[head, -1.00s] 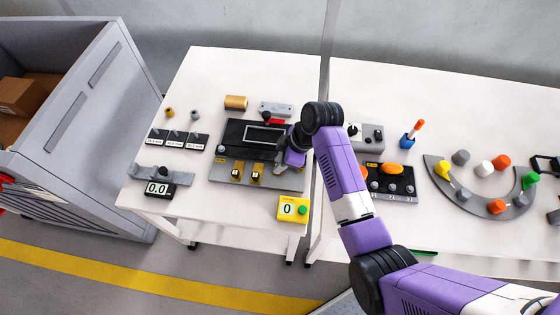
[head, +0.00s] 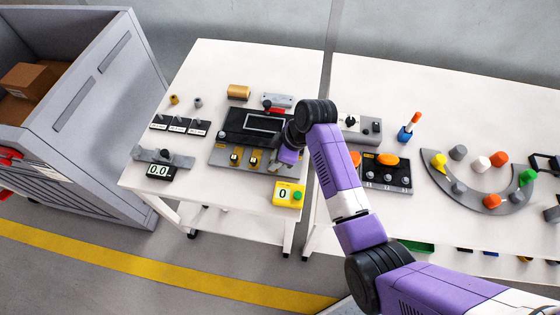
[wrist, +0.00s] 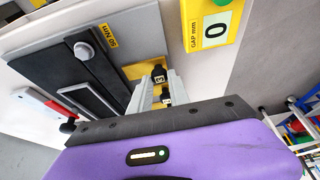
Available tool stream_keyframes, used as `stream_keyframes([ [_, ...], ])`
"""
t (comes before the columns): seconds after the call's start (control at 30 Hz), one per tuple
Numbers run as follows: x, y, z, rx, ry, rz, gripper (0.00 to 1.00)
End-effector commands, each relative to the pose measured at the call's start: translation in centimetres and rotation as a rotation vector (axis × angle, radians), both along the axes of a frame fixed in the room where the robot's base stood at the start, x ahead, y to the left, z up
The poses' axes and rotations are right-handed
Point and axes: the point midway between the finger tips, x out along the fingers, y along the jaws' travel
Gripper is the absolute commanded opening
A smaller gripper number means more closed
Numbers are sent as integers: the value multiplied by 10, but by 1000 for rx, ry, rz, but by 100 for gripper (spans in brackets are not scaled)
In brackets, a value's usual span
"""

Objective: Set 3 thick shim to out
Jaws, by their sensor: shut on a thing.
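The dark fixture (head: 226,141) with a grey plate and framed window stands on the left table. Along its front edge are yellow pieces with small black tabs (head: 234,157). My gripper (head: 281,163) is at the fixture's front right corner and hides part of it. In the wrist view, my gripper (wrist: 162,82) is shut around a black tab marked 3 (wrist: 158,74), at a yellow plate (wrist: 135,71). I take this tab as the 3 thick shim. Another black tab (wrist: 167,96) shows between the fingers. The shim's lower part is hidden.
A yellow gap display (head: 288,194) reading 0 stands close by the gripper; it also shows in the wrist view (wrist: 212,30). A red-handled part (head: 275,106) lies behind the fixture. A gauge reading 0.0 (head: 160,172) is at left. The right table holds a switch panel (head: 387,175).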

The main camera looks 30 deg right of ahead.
Motion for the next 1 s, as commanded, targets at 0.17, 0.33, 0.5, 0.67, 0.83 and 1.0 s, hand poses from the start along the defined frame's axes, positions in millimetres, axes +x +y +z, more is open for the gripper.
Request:
stream_keyframes([
  [0.17, -4, 3, -1, 3, 9, 8, 28],
  [0.33, -3, 3, -1, 3, 8, 7, 44],
  [0.5, -2, 2, -1, 2, 7, 5, 44],
  [0.67, -3, 0, 6, 2, 3, 4, 44],
  [0.83, -9, -9, 29, 1, 2, 2, 44],
  [1.0, -15, -16, 54, 2, 3, 5, 44],
])
